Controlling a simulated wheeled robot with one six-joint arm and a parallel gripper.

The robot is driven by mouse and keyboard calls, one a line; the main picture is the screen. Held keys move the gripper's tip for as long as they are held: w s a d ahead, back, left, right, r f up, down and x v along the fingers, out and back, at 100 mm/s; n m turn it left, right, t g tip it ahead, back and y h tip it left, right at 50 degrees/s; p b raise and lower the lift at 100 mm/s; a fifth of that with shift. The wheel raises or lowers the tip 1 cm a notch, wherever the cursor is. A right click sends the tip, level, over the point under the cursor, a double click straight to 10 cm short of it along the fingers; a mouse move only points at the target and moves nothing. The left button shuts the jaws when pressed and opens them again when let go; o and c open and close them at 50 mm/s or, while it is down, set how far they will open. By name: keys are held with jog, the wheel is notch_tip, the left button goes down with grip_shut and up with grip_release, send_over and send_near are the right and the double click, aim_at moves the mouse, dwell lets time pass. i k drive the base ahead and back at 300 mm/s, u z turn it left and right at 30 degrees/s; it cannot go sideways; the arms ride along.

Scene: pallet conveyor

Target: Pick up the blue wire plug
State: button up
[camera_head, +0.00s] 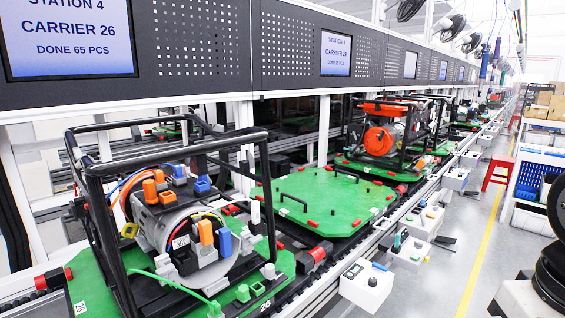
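An open-framed machine with a black tube frame (95,195) stands on the green carrier marked 26 (95,292) at the front left. Several coloured plugs sit on it. A blue plug (225,241) stands upright beside an orange one (206,233) at the machine's front. Another blue plug (202,185) sits higher up, near orange plugs (151,190). I cannot tell which blue plug belongs to a blue wire. My gripper is not in view.
An empty green carrier (320,200) follows on the conveyor, then a carrier with a red machine (380,138). White boxes (366,287) stick out along the conveyor's edge. A grey aisle with a yellow line (478,262) is clear on the right; a red stool (497,168) stands farther back.

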aim_at(178, 168)
jog(key=z, duration=0.55)
jog(key=i, duration=1.55)
jog(key=u, duration=2.15)
jog(key=i, duration=0.5)
